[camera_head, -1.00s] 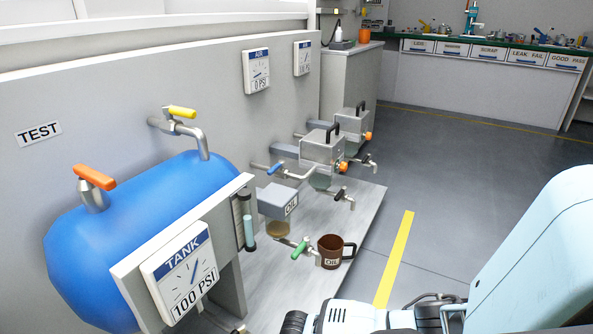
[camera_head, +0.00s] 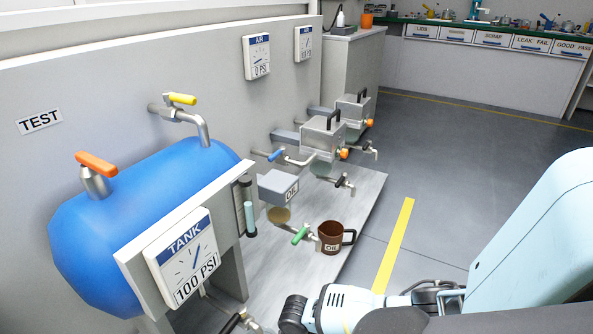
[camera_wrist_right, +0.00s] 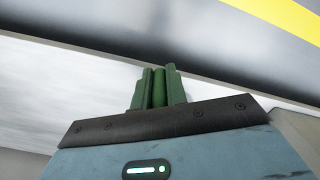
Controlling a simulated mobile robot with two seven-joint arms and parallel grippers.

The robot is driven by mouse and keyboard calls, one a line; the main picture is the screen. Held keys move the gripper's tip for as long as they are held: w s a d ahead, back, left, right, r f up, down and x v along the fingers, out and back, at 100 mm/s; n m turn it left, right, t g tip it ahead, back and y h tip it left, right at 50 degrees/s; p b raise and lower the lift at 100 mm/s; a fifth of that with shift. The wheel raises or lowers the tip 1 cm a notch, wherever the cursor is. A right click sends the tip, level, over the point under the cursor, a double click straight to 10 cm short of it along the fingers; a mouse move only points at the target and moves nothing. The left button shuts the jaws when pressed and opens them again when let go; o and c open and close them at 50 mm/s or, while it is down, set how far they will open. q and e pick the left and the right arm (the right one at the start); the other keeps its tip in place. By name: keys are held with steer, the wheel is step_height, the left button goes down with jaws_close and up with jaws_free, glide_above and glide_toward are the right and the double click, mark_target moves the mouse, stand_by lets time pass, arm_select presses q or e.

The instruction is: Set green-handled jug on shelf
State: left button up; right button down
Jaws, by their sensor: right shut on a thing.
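In the wrist view my right gripper (camera_wrist_right: 159,88) is shut on a narrow green piece (camera_wrist_right: 159,86), held between its fingers. The piece looks like a handle; the rest of it is hidden. In the head view my right arm reaches in from the right, and its fingertips are out of the picture. A brown jug (camera_head: 328,240) with a dark handle stands upright on the pale grey shelf (camera_head: 345,205), beside a green-handled tap (camera_head: 300,234). I see no jug with a green handle whole. My left gripper is not in view.
A blue tank (camera_head: 140,225) with an orange valve handle and a gauge is at the left. Several taps and metal boxes stick out over the shelf from the grey wall. The shelf's outer right strip is bare. Floor beyond it is clear.

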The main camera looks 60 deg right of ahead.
steer(key=shift+f, duration=0.45)
steer(key=c, duration=1.3)
jaws_free()
steer(key=shift+r, duration=0.1)
steer(key=shift+r+p, duration=1.95)
steer(key=shift+r, duration=1.95)
